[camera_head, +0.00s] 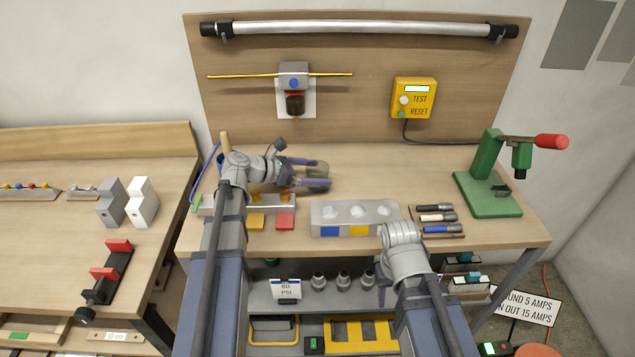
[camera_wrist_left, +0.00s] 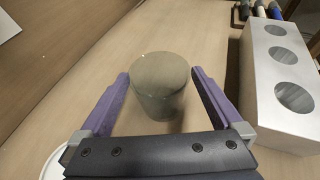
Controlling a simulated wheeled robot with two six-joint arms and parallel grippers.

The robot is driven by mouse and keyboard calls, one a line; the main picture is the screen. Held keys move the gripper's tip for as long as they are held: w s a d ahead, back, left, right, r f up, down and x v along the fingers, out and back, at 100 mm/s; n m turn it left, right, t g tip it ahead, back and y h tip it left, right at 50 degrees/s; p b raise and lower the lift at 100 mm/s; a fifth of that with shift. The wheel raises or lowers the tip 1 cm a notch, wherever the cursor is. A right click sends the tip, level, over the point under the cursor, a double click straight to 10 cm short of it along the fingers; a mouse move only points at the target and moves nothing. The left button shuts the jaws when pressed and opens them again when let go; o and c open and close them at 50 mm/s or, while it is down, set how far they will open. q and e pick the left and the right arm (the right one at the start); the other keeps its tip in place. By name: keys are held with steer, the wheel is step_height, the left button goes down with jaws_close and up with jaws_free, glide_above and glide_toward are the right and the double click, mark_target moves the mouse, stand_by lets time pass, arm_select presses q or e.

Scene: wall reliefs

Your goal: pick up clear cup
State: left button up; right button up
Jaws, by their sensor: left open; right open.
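The clear cup (camera_wrist_left: 160,88), smoky and see-through, stands on the wooden bench between the two purple fingers of my left gripper (camera_wrist_left: 160,74) in the left wrist view. The fingers lie on either side of it and are open; I cannot tell whether either touches it. In the head view my left gripper (camera_head: 325,174) reaches right over the bench, and the cup (camera_head: 317,167) shows partly, blocked by the fingers. My right gripper (camera_head: 382,290) hangs low before the bench's front edge, mostly hidden by its own arm, and is open.
A grey block (camera_head: 357,213) with three round holes sits at the bench's front, close right of the cup in the wrist view (camera_wrist_left: 285,90). Colored tiles (camera_head: 284,221) lie near my left arm.

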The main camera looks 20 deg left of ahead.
arm_select(q)
steer(key=shift+w+d+f, duration=0.2)
steer(key=shift+w+d, duration=0.05)
steer(key=shift+d, duration=0.1)
steer(key=c, duration=1.3)
steer(key=shift+o, duration=0.2)
steer(key=shift+r, duration=0.1)
step_height(320, 180, up, 10)
steer(key=p, duration=1)
